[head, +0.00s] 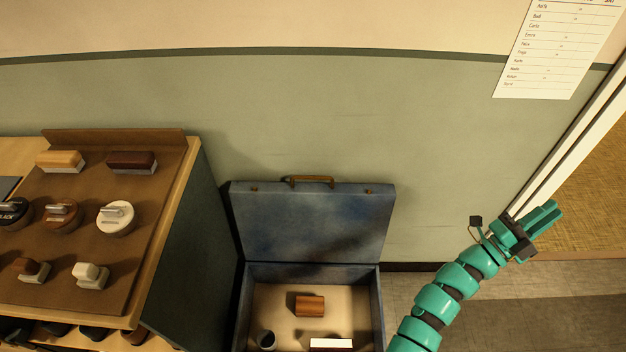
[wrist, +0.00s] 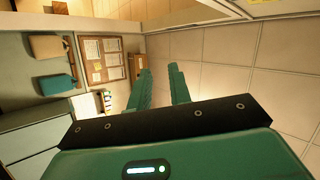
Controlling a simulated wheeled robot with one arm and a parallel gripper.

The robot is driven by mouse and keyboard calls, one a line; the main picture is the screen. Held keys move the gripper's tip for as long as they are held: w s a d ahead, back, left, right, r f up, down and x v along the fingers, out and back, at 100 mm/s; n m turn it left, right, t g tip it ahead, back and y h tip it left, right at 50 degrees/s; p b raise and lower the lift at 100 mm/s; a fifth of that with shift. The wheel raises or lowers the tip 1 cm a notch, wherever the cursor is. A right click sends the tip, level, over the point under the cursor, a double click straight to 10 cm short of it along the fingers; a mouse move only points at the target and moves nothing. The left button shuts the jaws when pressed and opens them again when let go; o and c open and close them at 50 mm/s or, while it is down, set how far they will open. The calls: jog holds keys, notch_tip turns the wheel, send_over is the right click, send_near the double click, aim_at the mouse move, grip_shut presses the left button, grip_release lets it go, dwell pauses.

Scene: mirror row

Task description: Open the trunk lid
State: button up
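The trunk is a blue case on the floor against the green wall in the head view. Its lid (head: 312,222) stands open, raised against the wall, with a brown handle (head: 308,180) on its top edge. The trunk's body (head: 376,300) shows a pale inside with a brown block (head: 309,304), a dark cup (head: 266,340) and a white-topped item (head: 330,345). My gripper (head: 548,217) is to the right of the trunk, apart from the lid. Its fingers in the wrist view (wrist: 160,88) are apart with nothing between them.
A table (head: 192,190) with a brown board (head: 100,250) holding several stamps and brushes stands left of the trunk. A door frame (head: 575,150) and a paper list (head: 555,50) are at the right.

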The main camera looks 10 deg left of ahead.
jog(key=w+a+f+n+t+y, duration=0.2)
jog(key=w+f+y, duration=0.1)
jog(key=w+y, duration=0.3)
jog(key=w+a+f+n+t+y, duration=0.2)
jog(key=w+a+f+y, duration=0.1)
jog(key=w+y, duration=0.25)
jog(key=n+g+y, duration=1)
jog(key=g+y, duration=0.1)
jog(key=y, duration=1.2)
send_near(315, 179)
jog(key=shift+t+h, duration=0.3)
jog(key=shift+h, duration=0.05)
jog(key=x, duration=1)
jog(key=shift+a, duration=0.5)
grip_shut()
